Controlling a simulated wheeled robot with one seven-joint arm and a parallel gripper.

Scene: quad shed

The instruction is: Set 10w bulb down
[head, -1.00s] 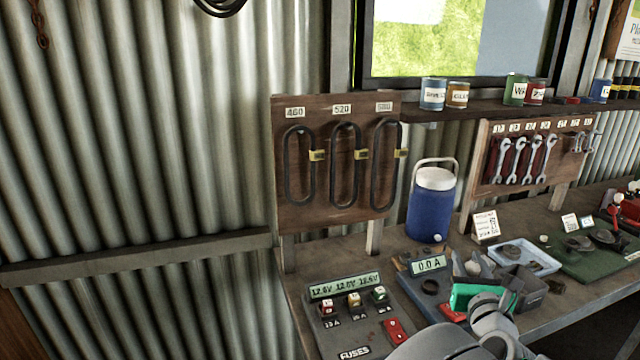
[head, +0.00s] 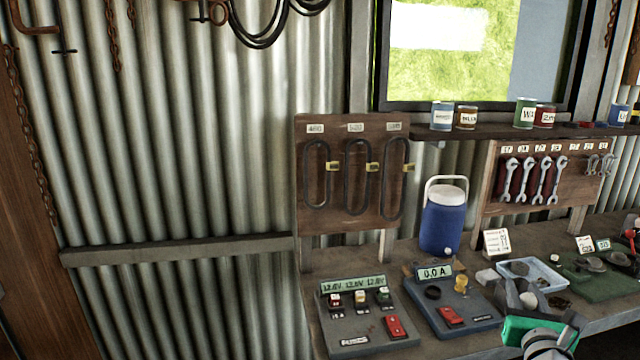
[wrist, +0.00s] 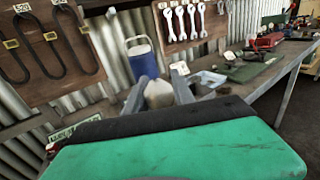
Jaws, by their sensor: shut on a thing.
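My gripper (wrist: 158,91) is shut on a pale, rounded thing (wrist: 160,93), which I take to be the 10w bulb. In the wrist view a grey finger stands on each side of it. Any label on it is too small to read. In the head view my gripper (head: 527,291) is at the lower right, over the bench, right of the 0.0 A tester board (head: 470,318). The lower part of the held thing is hidden in the head view, and I cannot tell whether it touches anything.
A fuse board (head: 350,340) with a 12.6V display lies left of the tester, which bears a yellow bulb-like piece (head: 461,284) and a red switch. Behind stand a blue cooler (head: 443,222) and a white card (head: 497,242). A pale blue tray (head: 549,279) lies close behind my gripper.

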